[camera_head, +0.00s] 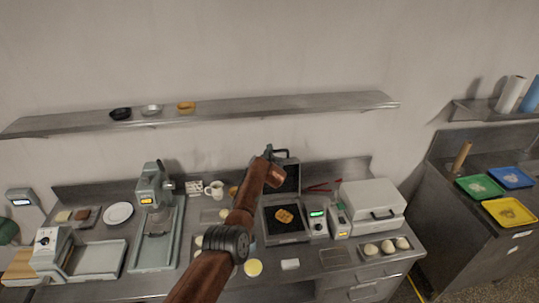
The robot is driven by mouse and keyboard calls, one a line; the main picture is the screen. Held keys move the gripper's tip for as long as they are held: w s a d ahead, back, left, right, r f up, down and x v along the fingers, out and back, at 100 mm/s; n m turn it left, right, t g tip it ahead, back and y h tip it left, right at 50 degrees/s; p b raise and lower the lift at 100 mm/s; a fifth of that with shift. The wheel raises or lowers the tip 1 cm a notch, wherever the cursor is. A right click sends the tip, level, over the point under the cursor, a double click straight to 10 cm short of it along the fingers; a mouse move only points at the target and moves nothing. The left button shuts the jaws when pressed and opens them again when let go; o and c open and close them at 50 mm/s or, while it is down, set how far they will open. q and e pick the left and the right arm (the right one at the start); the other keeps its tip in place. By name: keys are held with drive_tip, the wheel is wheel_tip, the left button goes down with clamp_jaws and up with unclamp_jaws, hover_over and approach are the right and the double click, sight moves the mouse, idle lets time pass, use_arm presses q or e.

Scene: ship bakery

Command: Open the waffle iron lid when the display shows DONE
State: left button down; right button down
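A dark waffle iron (270,228) stands open on the steel counter, with a golden-brown waffle (284,216) on its lower plate. Its lid (291,180) stands raised at the back, with a dark handle at its top edge. Beside it on the right is a control box with a lit green display (317,213); its text is too small to read. My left arm, brown, reaches up across the counter. My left gripper (275,156) is at the upper left of the raised lid, close to the handle; contact and finger opening are unclear. My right gripper is out of view.
A closed silver appliance (370,205) with a front handle stands right of the iron, beside a unit with a yellow display (342,232). Red tongs (322,187) lie behind. A wall shelf (240,106) hangs above. A grey-green press (156,215) stands left. Coloured trays (510,211) sit far right.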

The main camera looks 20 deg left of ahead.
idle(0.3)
use_arm(q)
drive_tip(key=shift+d+r+p, duration=0.1)
drive_tip(key=shift+r+p, duration=0.75)
drive_tip(key=shift+r, duration=0.05)
wheel_tip(320, 180, up, 8)
drive_tip(key=p, duration=0.6)
drive_tip(key=shift+s+a+p, duration=0.2)
drive_tip(key=shift+a+p, duration=0.1)
drive_tip(key=shift+p, duration=0.1)
